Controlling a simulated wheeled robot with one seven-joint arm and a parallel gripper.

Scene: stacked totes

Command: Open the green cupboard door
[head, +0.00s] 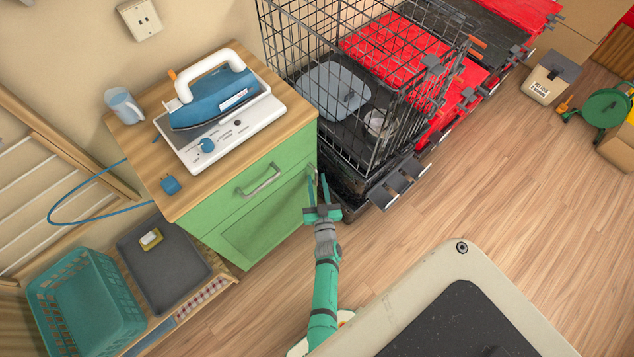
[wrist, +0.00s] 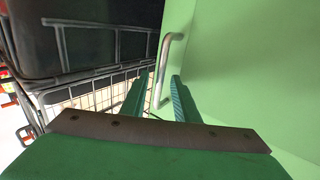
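The green cupboard door (head: 262,225) is the lower front panel of a green cabinet with a wood top. In the head view it looks shut, under a drawer with its own handle (head: 259,181). The door's metal bar handle (wrist: 170,60) stands near the door's right edge. My gripper (head: 316,178) is at that edge with its fingers apart. In the wrist view the lower part of the handle shows between the two fingers (wrist: 163,84), with a gap visible on both sides. I cannot tell whether either finger touches it.
A black wire crate (head: 345,85) on a dark base stands close to the right of the cabinet, leaving little room beside my gripper. An iron (head: 215,98) sits on its station on top. A teal basket (head: 85,305) is at lower left. Wood floor (head: 450,190) is clear to the right.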

